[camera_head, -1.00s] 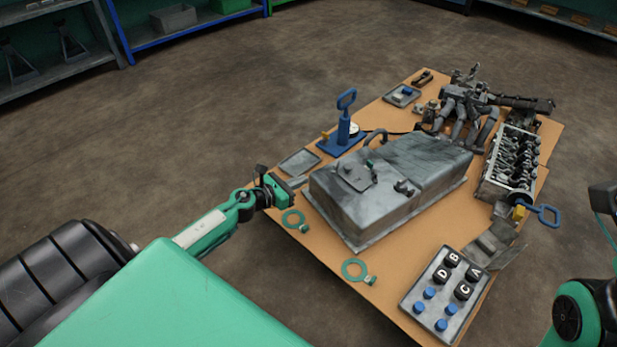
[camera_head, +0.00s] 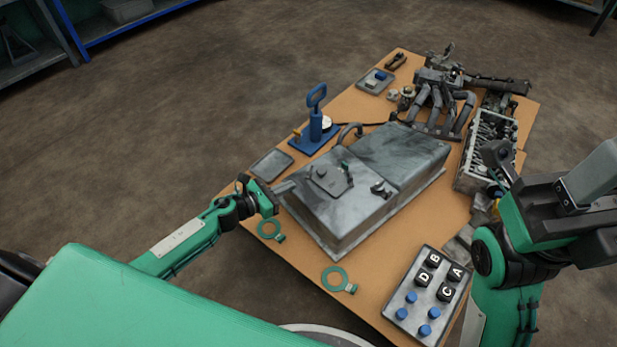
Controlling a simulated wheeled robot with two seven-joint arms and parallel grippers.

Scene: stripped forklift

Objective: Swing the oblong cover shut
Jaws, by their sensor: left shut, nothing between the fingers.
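A grey metal tank (camera_head: 345,232) stands on the tan table. A worn oblong plate (camera_head: 327,181) with a green-tipped fitting lies on its top; I cannot tell for sure whether this is the oblong cover. My left gripper (camera_head: 285,187) is shut and empty, at the tank's left end, low beside its wall; I cannot tell whether it touches. My right arm comes in from the right over the table's right edge. A dark part of it (camera_head: 498,160) is in front of the engine head; its jaws cannot be made out.
Two green rings (camera_head: 268,230) (camera_head: 334,278) lie near the table's front-left edge. A button box (camera_head: 424,300) is at the front right. A blue hand pump (camera_head: 315,128) and a flat tray (camera_head: 271,164) stand behind the left gripper. Engine parts (camera_head: 440,100) fill the back right.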

